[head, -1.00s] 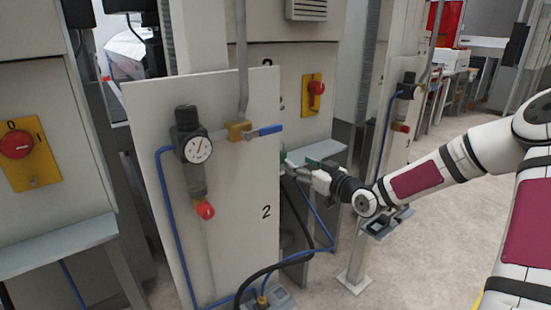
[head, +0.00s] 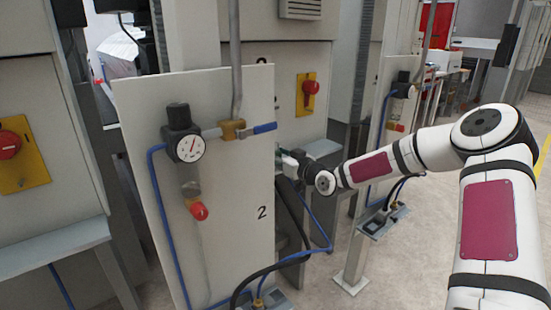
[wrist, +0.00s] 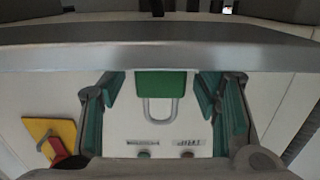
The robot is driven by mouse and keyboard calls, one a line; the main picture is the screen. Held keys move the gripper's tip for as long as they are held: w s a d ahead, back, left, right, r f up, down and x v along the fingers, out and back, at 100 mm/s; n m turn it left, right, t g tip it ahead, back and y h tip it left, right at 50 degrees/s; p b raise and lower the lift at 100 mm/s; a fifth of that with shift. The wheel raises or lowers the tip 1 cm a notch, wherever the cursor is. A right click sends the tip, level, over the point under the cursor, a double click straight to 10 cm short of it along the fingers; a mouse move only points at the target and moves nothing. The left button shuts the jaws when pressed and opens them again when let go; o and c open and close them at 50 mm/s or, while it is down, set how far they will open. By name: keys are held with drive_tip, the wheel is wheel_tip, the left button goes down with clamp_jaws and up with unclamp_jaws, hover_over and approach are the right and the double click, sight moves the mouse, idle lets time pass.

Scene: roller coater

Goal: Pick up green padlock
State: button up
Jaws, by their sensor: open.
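The green padlock (wrist: 160,83) shows in the wrist view, with its grey U-shaped shackle pointing down in the picture. Its body meets the edge of a grey shelf (wrist: 160,52). My gripper (wrist: 161,92) is open, with one green-padded finger on each side of the padlock and a visible gap on both sides. Whether the padlock is fully within finger depth is hard to tell. In the head view my gripper is mostly hidden behind the upright panel marked 2 (head: 235,185), and the padlock is hidden.
The panel carries a pressure gauge (head: 188,147), a blue-handled valve (head: 262,128) and blue hoses. A red switch on a yellow plate (head: 308,92) sits on the cabinet behind. Open floor lies at the right.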

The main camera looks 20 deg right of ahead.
drive_tip(key=c, duration=1.3)
drive_tip(key=shift+c, duration=0.2)
drive_tip(key=shift+r, duration=0.15)
wheel_tip(320, 180, up, 10)
drive_tip(key=shift+f+p, duration=0.1)
drive_tip(key=shift+p, duration=0.3)
